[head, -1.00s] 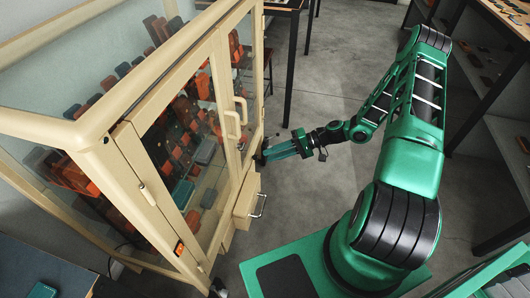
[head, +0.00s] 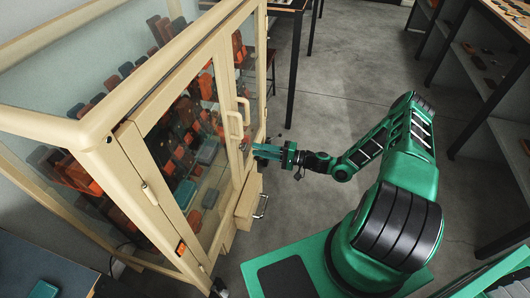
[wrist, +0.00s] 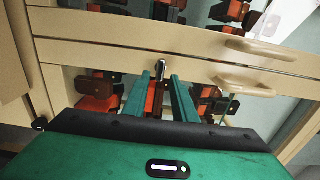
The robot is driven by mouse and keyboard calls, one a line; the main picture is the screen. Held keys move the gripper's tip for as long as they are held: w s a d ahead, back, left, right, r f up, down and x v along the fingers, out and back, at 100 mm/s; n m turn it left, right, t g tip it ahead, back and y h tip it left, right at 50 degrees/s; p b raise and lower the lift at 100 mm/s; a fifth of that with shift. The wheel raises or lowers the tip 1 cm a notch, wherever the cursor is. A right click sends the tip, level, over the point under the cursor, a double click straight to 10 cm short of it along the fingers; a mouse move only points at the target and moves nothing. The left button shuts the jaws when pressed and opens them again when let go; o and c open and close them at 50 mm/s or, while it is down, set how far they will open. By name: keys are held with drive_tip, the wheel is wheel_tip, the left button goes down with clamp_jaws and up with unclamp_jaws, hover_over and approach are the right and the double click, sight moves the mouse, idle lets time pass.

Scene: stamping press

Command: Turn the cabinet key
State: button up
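The cabinet (head: 110,125) is cream-framed with glass panes and stands on the left of the head view. A small metallic key (wrist: 161,68) sits at the cabinet's door frame in the wrist view; in the head view it is too small to make out surely. My gripper (head: 264,151) is level with the door edge, just right of the door handle. In the wrist view its two green fingers (wrist: 160,86) are apart, with the key between or just beyond their tips. I cannot tell whether they touch it.
Two cream handles (wrist: 245,82) stick out to the right of the key in the wrist view. A small drawer box with a metal pull (head: 262,206) juts out below my gripper. Shelves (head: 478,75) stand at the right; the grey floor between is clear.

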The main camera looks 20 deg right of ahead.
drive_tip(key=shift+x, duration=2.2)
clamp_jaws()
drive_tip(key=m, duration=1.7)
drive_tip(key=shift+d+m, duration=0.1)
drive_tip(key=shift+m, duration=0.2)
drive_tip(key=shift+o, duration=1.2)
unclamp_jaws()
drive_tip(key=v, duration=1)
drive_tip(key=shift+s+d, duration=0.15)
drive_tip(key=shift+d, duration=0.15)
